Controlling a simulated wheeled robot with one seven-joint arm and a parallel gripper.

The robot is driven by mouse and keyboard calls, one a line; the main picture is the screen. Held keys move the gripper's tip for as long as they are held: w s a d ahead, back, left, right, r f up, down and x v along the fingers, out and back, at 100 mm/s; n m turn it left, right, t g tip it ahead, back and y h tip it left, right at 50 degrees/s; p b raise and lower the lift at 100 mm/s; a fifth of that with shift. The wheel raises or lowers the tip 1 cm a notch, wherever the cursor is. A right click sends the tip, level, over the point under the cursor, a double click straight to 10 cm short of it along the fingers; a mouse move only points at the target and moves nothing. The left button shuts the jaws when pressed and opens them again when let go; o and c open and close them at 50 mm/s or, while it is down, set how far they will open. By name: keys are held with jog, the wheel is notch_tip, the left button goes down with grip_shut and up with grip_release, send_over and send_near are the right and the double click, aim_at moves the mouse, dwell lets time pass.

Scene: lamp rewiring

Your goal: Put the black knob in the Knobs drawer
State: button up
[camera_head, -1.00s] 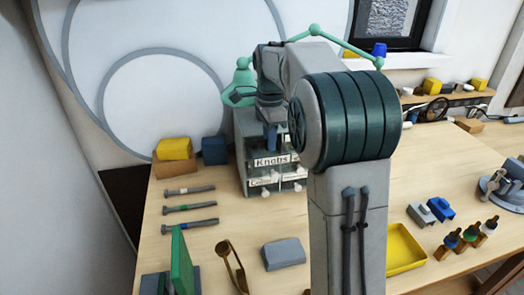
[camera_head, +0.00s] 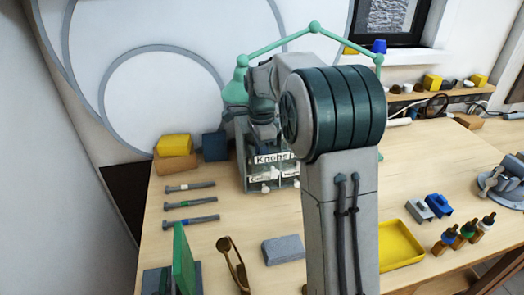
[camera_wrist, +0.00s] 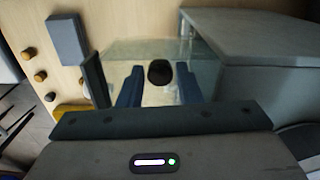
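The black knob (camera_wrist: 160,72) shows in the wrist view between the two blue fingers of my gripper (camera_wrist: 159,77). The fingers are apart, and a gap shows on each side of the knob. The knob is over or in a clear-walled drawer (camera_wrist: 205,66); I cannot tell whether it rests on the drawer's floor. In the head view the Knobs label (camera_head: 271,159) is on the front of the small cabinet (camera_head: 240,150). My gripper (camera_head: 264,131) is at the cabinet's upper front, its fingers mostly hidden there.
The grey cabinet top (camera_wrist: 260,35) is close at the right in the wrist view. A green lamp arm (camera_head: 280,42) stretches behind my arm.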

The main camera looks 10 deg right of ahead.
notch_tip(320, 180, up, 12)
jog(key=s+f+n+t, duration=0.1)
jog(key=s+f+n, duration=0.2)
jog(key=s, duration=0.6)
jog(key=s+f+n+t, duration=0.1)
jog(key=s+f+n, duration=0.2)
jog(key=s+n, duration=0.5)
jog(key=s+f+n+t, duration=0.1)
jog(key=s+f+n, duration=0.3)
jog(key=s, duration=0.7)
jog(key=shift+n+t, duration=0.4)
jog(key=shift+n, duration=0.8)
